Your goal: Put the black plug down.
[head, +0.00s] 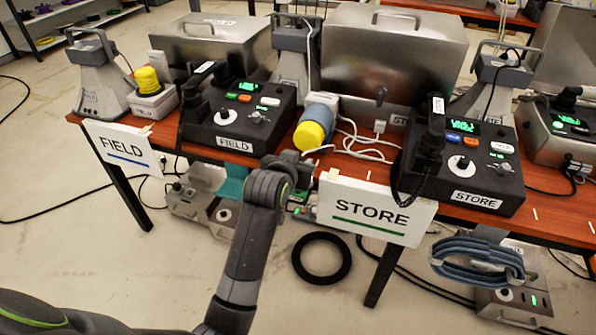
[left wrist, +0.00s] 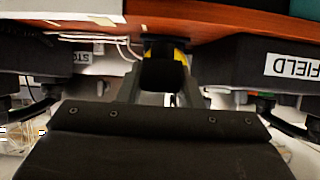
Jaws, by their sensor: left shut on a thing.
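My left gripper (head: 292,166) is at the front edge of the wooden table, between the FIELD sign and the STORE sign. In the left wrist view it is shut on a black block-like thing (left wrist: 161,75), which I take to be the black plug. Yellow shows just behind that thing. In the head view I cannot make out the plug; the gripper and arm cover that spot. My right gripper is in neither view.
The FIELD phone (head: 240,125) and the STORE phone (head: 455,165) flank the gripper on the table (head: 530,180). A grey cylinder with a yellow end (head: 312,134) lies close behind it, beside white cables (head: 362,140). A black ring (head: 321,258) lies on the floor.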

